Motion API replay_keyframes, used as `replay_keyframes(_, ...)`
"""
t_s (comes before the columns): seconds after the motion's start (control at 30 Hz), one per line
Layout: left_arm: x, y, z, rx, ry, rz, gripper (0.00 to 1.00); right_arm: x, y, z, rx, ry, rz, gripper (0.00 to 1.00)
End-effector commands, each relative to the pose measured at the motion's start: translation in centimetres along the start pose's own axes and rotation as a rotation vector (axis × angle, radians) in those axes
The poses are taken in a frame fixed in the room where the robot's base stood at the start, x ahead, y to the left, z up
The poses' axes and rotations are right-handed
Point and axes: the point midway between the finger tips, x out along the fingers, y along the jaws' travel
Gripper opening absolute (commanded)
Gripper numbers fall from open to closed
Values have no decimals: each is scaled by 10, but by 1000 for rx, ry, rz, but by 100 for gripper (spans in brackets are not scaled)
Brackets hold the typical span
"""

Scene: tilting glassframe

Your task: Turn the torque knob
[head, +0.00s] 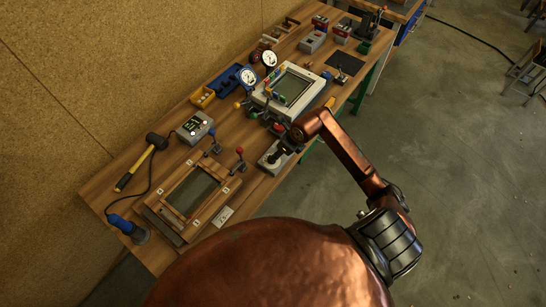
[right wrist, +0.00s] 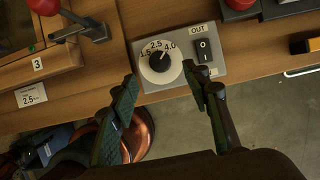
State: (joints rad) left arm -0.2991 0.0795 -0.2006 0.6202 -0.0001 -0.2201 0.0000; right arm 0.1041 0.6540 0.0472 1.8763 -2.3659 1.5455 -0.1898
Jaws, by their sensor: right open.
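The torque knob (right wrist: 160,62) is a black knob on a white round dial marked 1.5, 2.5 and 4.0. It sits on a grey box (right wrist: 150,86) at the bench's front edge. Its pointer seems to aim up and slightly right, near 2.5 to 4.0; the exact setting is hard to read. My right gripper (right wrist: 159,75) is open, one finger on each side of the knob's near side, with nothing between them. My left gripper is not in view.
A black rocker switch (right wrist: 203,50) under an OUT label stands right of the knob. A red-knobbed lever clamp (right wrist: 82,22) is to the left. A card reading 2.5 (right wrist: 31,97) lies on the bench. The wooden frame fixture (head: 190,195) and white-framed panel (head: 290,92) flank the box.

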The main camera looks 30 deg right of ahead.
Motion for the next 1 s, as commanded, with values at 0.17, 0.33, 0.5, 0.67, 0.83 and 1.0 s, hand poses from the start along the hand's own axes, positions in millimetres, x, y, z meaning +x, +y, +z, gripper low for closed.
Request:
replay_keyframes(0.17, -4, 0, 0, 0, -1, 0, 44, 23, 2, -2, 3, 7, 4, 44)
replay_keyframes(0.33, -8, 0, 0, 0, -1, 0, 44, 50, 2, -1, 3, 5, 4, 44)
replay_keyframes(0.5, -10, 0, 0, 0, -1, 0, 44, 69, 1, -1, 2, 3, 2, 44)
replay_keyframes(0.67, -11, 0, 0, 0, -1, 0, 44, 75, 1, -1, 0, 4, 1, 44)
replay_keyframes(0.83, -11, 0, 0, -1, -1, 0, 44, 75, 1, -1, 0, 3, 0, 44)
replay_keyframes(1.0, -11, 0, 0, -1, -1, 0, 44, 75, 1, -1, 0, 3, 1, 35)
